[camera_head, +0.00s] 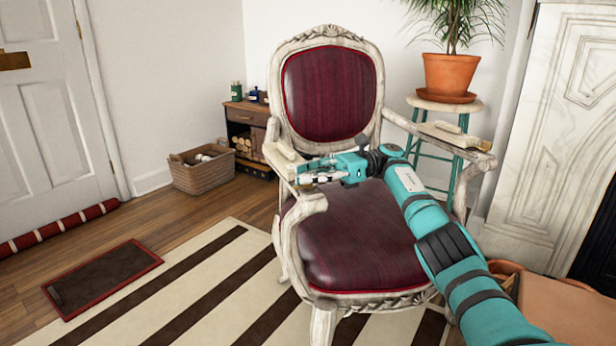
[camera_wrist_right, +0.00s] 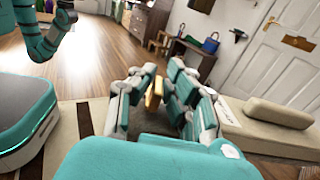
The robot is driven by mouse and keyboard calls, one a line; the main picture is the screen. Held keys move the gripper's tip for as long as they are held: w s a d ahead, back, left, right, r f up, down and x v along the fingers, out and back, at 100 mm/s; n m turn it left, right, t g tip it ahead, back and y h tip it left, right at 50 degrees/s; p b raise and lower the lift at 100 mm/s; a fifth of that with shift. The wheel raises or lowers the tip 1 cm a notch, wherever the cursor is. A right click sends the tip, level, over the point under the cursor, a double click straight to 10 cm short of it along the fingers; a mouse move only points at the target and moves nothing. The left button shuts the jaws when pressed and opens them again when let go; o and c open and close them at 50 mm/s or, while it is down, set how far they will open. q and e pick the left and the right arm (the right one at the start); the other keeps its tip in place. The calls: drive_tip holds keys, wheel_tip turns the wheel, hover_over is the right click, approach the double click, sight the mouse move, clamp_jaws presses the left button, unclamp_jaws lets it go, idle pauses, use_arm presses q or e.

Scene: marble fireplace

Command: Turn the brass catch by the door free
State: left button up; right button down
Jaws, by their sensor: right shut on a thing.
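My right gripper (camera_head: 308,172) reaches across the armchair (camera_head: 365,240) to the front of its left armrest, on the door side. In the right wrist view the right gripper (camera_wrist_right: 160,78) is shut on a small brass piece, the catch (camera_wrist_right: 153,94), between its fingers. Another brass piece (camera_head: 484,145) shows at the front of the chair's right armrest. The white door (camera_head: 45,125) at the left bears a brass plate (camera_head: 14,61). My left gripper is not in view.
A wicker basket (camera_head: 203,172) and a small wooden cabinet (camera_head: 240,118) stand behind the chair at the left. A potted plant (camera_head: 450,75) sits on a stool at the back right, beside the marble fireplace (camera_head: 545,130).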

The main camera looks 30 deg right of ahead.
drive_tip(key=shift+s+f, duration=0.1)
drive_tip(key=c, duration=1.4)
unclamp_jaws()
drive_tip(key=shift+s+d, duration=0.1)
drive_tip(key=shift+r, duration=0.25)
wheel_tip(320, 180, up, 10)
drive_tip(key=shift+f, duration=0.2)
